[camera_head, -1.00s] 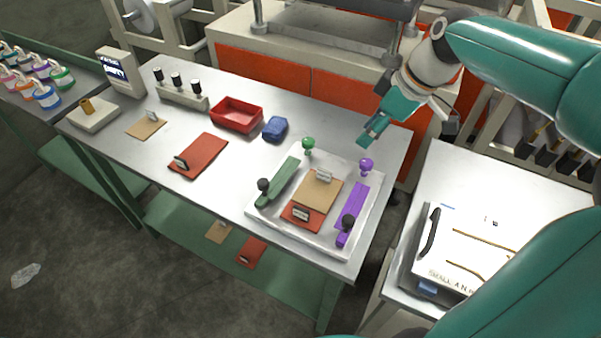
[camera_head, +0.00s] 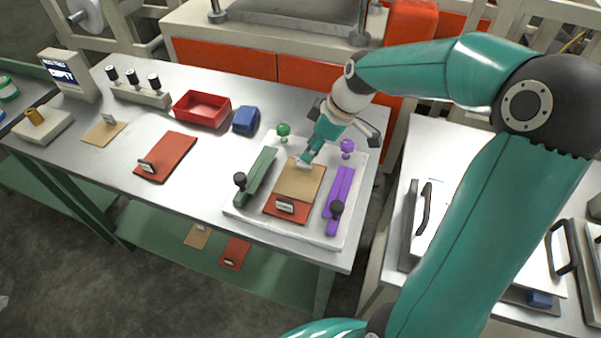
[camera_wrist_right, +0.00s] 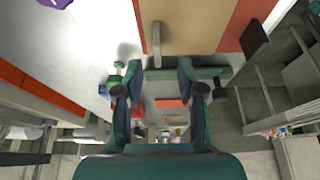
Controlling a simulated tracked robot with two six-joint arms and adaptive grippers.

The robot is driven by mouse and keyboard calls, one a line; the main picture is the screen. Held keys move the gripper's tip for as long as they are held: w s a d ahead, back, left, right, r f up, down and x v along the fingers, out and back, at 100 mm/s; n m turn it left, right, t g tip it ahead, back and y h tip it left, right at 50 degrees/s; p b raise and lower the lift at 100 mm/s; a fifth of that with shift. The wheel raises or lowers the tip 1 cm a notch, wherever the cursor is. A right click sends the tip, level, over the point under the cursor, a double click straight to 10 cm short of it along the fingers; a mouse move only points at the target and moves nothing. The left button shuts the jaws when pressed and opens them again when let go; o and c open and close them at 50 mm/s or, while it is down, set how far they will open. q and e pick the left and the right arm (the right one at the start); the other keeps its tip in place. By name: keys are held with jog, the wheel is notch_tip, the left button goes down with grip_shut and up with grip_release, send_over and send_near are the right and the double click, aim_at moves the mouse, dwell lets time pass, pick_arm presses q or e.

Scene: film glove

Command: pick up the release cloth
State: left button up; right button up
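A tan sheet with a small upright tag, which I take to be the release cloth (camera_head: 300,182), lies over a red sheet (camera_head: 281,208) on a pale square plate (camera_head: 240,214). My right gripper (camera_head: 303,161) is at the tan sheet's far edge, covering its tag in the head view. In the right wrist view, the tan sheet (camera_wrist_right: 200,25) fills the top middle and its pale tag (camera_wrist_right: 157,40) stands just beyond the fingertips. The right gripper's two fingers (camera_wrist_right: 160,66) are apart with nothing held between them. Whether they touch the cloth is unclear. My left gripper is out of view.
A green bar (camera_head: 258,175) and a purple bar (camera_head: 340,192) with dark knobs flank the sheets. Green (camera_head: 283,130) and purple (camera_head: 347,147) knobs stand behind. A red tray (camera_head: 201,110), a blue block (camera_head: 246,120) and another red sheet (camera_head: 166,157) lie further left.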

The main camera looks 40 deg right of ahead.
aim_at(304, 167)
jog(key=shift+p+x, duration=0.6)
jog(key=shift+x, duration=2.5)
jog(key=shift+d, duration=0.2)
grip_shut()
